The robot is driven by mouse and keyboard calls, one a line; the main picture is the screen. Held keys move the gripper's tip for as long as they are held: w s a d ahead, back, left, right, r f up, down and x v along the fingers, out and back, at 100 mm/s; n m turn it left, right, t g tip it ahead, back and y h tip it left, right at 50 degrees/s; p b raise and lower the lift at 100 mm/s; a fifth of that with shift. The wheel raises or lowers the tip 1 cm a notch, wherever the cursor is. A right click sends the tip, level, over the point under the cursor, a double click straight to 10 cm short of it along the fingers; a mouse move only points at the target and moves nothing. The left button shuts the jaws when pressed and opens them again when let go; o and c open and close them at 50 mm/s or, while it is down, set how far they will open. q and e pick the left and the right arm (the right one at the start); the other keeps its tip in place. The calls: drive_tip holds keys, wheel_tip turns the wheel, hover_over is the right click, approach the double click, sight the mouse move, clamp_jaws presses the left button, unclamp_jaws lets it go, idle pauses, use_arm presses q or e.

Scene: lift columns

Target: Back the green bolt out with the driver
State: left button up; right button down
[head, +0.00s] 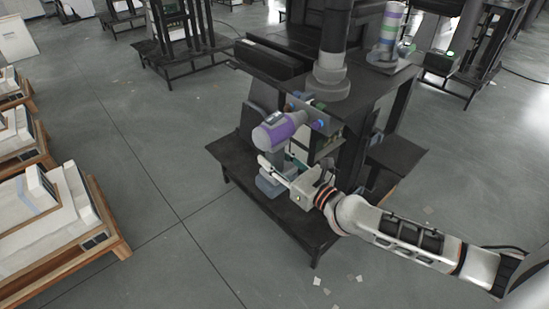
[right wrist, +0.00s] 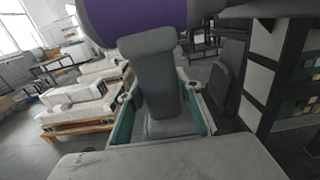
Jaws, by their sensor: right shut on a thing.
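The driver (head: 277,131) is a purple and grey power tool with a grey handle and a blue-grey base. My right gripper (head: 277,166) is shut on its handle and holds it upright beside the dark lift column stand. In the right wrist view the driver's handle (right wrist: 157,80) stands between the two fingers of the right gripper (right wrist: 160,105), and its purple body crosses the top. The driver's nose points right, toward a blue spot (head: 320,124) on the stand. A small green part (head: 318,105) shows just above it; I cannot tell whether it is the green bolt. My left gripper is out of view.
The dark stand's low platform (head: 300,232) lies under the driver. The column (head: 333,50) rises from its dark top plate (head: 375,85). Wooden pallets with white units (head: 40,220) stand at the left. The grey floor between is clear.

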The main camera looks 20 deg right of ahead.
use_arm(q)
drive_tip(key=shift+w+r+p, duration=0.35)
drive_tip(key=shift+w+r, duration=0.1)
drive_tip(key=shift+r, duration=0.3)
use_arm(e)
drive_tip(key=shift+w+r, duration=0.15)
drive_tip(key=shift+r, duration=0.25)
idle(0.9)
idle(0.5)
drive_tip(key=shift+s+a+p, duration=0.3)
drive_tip(key=shift+a, duration=0.35)
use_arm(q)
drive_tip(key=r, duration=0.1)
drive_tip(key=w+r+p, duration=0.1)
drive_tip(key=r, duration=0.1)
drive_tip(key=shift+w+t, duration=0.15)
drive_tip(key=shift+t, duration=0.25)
use_arm(e)
drive_tip(key=a, duration=0.2)
drive_tip(key=s+a, duration=0.1)
drive_tip(key=shift+s+a+f, duration=0.15)
drive_tip(key=shift+s+a, duration=0.05)
drive_tip(key=shift+a, duration=0.2)
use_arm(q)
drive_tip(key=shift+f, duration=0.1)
use_arm(e)
drive_tip(key=shift+a, duration=0.1)
